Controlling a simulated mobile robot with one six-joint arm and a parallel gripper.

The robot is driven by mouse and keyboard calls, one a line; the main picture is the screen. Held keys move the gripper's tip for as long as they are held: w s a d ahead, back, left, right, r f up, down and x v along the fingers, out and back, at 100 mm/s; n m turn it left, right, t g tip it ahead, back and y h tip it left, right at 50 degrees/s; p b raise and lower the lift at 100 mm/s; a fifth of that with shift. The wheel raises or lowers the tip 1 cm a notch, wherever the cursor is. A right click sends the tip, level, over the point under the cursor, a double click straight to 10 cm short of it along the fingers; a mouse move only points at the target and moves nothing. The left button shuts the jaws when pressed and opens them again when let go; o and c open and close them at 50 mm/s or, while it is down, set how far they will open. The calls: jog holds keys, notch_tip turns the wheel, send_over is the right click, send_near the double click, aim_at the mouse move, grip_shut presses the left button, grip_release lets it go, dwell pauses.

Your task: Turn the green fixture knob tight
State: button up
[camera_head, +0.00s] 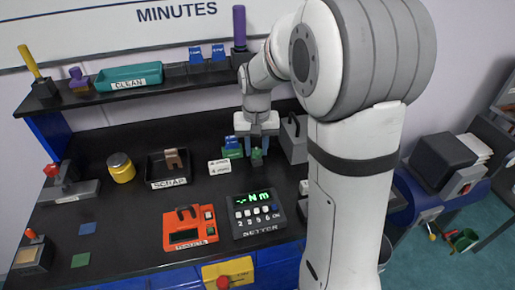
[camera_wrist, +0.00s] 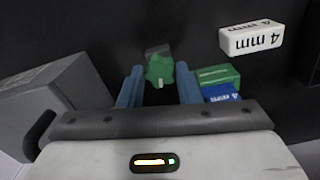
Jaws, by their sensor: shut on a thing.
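The green fixture knob (camera_wrist: 160,69) has a lobed top with a small pale mark, and a grey piece shows behind it in the wrist view. In the head view the knob (camera_head: 257,158) is small and low between my fingers. My gripper (camera_wrist: 158,82) has its two blue fingers on either side of the knob and is shut on it. The gripper (camera_head: 257,141) points down from above in the head view. The fixture under the knob is mostly hidden.
A grey box (camera_wrist: 52,102) stands close on the other side. A setter (camera_head: 256,214) with a lit display and an orange device (camera_head: 190,229) lie nearer the front edge.

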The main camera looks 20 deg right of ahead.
jog(key=m, duration=0.4)
jog(key=o, duration=0.8)
jog(key=shift+o, duration=0.2)
